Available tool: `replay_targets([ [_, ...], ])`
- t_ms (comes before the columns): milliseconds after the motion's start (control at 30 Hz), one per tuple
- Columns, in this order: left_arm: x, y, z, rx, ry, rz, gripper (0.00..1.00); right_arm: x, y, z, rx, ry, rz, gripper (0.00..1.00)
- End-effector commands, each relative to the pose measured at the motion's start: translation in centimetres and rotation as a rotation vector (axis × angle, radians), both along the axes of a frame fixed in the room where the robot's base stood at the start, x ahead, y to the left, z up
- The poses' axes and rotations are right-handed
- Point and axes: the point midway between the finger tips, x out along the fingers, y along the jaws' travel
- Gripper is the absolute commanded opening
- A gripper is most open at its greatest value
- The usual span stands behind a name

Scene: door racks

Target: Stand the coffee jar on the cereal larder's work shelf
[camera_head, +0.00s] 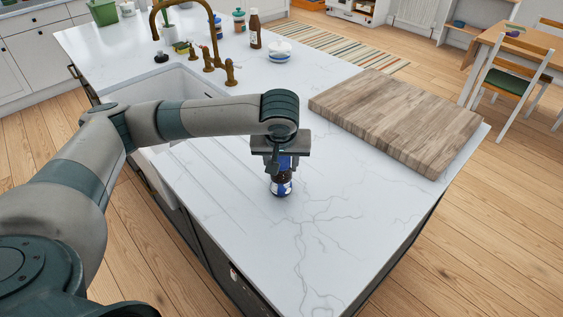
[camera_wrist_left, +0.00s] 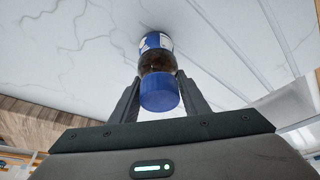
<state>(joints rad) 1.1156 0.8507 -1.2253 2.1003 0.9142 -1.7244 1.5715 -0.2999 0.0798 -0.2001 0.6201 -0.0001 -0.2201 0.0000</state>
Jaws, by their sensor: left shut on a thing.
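The coffee jar (camera_head: 281,187) has a blue lid, dark contents and a blue-and-white label. It is upright at the white island worktop, partly hidden by my gripper in the head view. My left gripper (camera_head: 276,168) points down and is shut on the jar. In the left wrist view the jar (camera_wrist_left: 158,60) is between the two fingers (camera_wrist_left: 158,95), its blue lid nearest the camera. I cannot tell whether the jar's base touches the worktop. My right gripper is not in view. No cereal larder or work shelf can be made out.
A thick wooden chopping board (camera_head: 400,112) lies on the worktop at the right. The sink (camera_head: 165,90) and brass tap (camera_head: 205,45) are behind my arm. A brown bottle (camera_head: 255,30) and a lidded white bowl (camera_head: 279,51) stand farther back. The worktop's front is clear.

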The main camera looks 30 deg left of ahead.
Motion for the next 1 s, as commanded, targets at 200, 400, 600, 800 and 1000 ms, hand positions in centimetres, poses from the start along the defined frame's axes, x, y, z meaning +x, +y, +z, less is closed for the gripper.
replay_targets([
  [200,0.0,0.0,-0.2,-0.001,0.0,0.0,0.56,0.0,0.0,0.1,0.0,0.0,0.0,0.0],
  [400,0.0,0.0,-0.2,0.0,0.0,0.0,0.61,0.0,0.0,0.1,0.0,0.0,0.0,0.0],
  [600,0.0,0.0,-0.1,0.0,0.0,0.0,0.61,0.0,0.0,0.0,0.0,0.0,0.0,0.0],
  [800,-0.4,-0.3,1.1,-0.002,0.0,-0.001,0.61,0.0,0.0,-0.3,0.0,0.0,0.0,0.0],
  [1000,-1.3,-0.8,3.8,-0.002,-0.003,-0.002,0.61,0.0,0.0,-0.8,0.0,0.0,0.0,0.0],
])
